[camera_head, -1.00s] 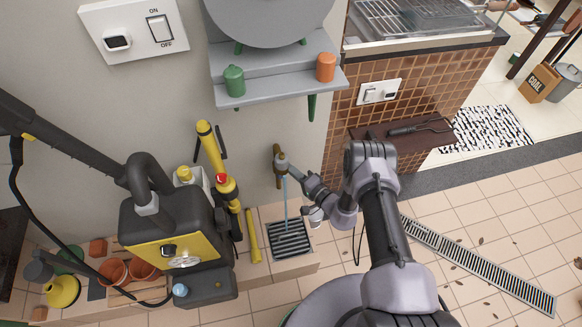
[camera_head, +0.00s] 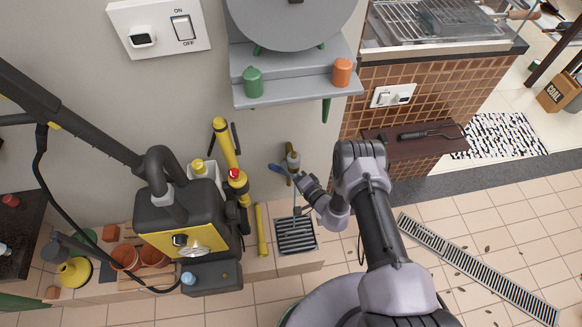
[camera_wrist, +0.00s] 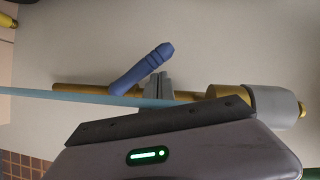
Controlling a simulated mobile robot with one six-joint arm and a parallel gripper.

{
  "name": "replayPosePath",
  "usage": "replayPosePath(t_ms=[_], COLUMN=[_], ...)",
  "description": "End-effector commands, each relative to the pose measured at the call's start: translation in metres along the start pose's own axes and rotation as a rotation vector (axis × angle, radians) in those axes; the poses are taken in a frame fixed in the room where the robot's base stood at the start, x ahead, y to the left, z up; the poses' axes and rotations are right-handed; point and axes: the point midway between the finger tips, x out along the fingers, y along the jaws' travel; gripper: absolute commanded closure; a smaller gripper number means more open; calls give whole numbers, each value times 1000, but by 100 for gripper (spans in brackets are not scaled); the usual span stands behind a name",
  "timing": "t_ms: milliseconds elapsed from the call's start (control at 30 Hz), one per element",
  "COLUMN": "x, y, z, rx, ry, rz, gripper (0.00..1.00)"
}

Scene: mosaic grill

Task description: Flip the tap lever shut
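The brass tap (camera_head: 292,160) is on the wall above the floor drain grate. Its blue lever (camera_head: 276,169) sticks out to the left of the tap; in the wrist view the lever (camera_wrist: 143,70) lies slanted, close to my fingertips. A thin pale blue water stream (camera_wrist: 60,94) crosses the wrist view and falls toward the drain grate (camera_head: 295,235). My gripper (camera_head: 302,177) is at the tap, just right of the lever. Its grey fingers (camera_wrist: 160,88) look together with nothing between them. I cannot tell whether they touch the lever.
A yellow and black pressure washer (camera_head: 182,225) and a yellow lance (camera_head: 228,155) stand left of the tap. A grey shelf (camera_head: 300,90) with green and orange pots juts out above. A tiled grill counter (camera_head: 440,90) is at right. Open tiled floor lies at lower right.

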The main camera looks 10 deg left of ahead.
Motion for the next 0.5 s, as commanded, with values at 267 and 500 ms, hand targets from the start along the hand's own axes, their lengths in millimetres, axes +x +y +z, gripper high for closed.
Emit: replayPosePath(t_ms=[267, 500], x=[3, 3], y=[0, 0], z=[6, 6], rx=[0, 0], ry=[-2, -2], rz=[0, 0], gripper=[100, 100])
